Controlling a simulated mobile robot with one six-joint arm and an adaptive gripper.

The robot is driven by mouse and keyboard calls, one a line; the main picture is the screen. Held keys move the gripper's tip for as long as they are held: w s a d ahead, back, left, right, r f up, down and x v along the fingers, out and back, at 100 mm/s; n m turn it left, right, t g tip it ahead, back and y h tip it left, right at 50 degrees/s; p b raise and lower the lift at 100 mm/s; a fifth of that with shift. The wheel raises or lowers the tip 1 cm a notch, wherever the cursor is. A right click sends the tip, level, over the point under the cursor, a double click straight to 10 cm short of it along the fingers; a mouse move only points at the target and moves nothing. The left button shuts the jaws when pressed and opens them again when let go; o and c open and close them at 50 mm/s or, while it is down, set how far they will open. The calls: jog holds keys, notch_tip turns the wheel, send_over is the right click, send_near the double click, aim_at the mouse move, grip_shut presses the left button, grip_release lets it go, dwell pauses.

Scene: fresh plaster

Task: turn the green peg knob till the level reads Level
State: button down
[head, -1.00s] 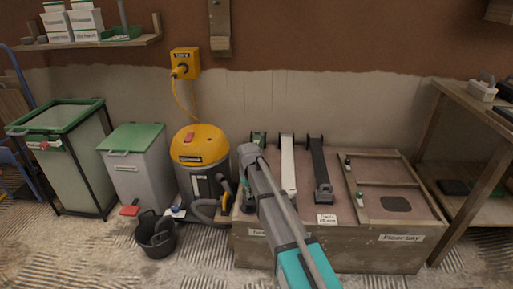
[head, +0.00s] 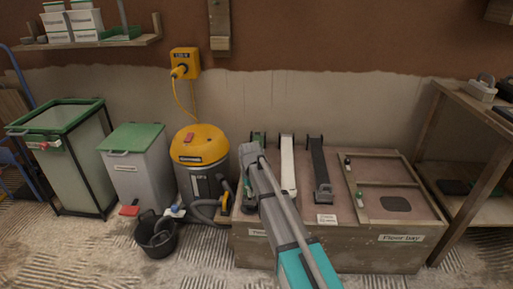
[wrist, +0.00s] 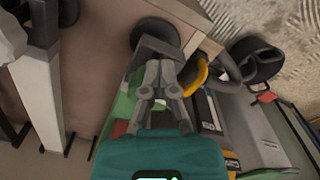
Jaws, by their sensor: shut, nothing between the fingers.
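My gripper (wrist: 160,72) is shut and empty in the wrist view. Its fingertips are close to a dark block with a round dark part (wrist: 153,33); I cannot tell whether they touch. A green piece (wrist: 122,106) shows beside the fingers. In the head view my arm hides most of this spot, and only the far end of a green-ended strip (head: 258,138) shows beyond it. I cannot make out the green peg knob for certain, nor any level reading.
A white strip (head: 287,165) and a black strip (head: 319,170) lie to the right on the wooden bench (head: 345,256). A wooden frame (head: 392,184) is farther right. A yellow vacuum (head: 199,145) and a black bucket (head: 155,236) stand to the left.

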jog(key=shift+w+d, duration=0.3)
jog(key=shift+d, duration=0.35)
jog(key=shift+w+d, duration=0.4)
jog(key=shift+w, duration=0.1)
dwell(0.6)
jog(key=shift+s+d, duration=0.35)
dwell(0.4)
notch_tip(320, 180, up, 6)
jog(key=p, duration=0.6)
dwell(0.4)
jog(key=s+d+m, duration=0.5)
jog(key=s+d, duration=1.4)
jog(key=s, duration=0.4)
jog(key=shift+d+m, duration=0.3)
jog(key=shift+d, duration=0.1)
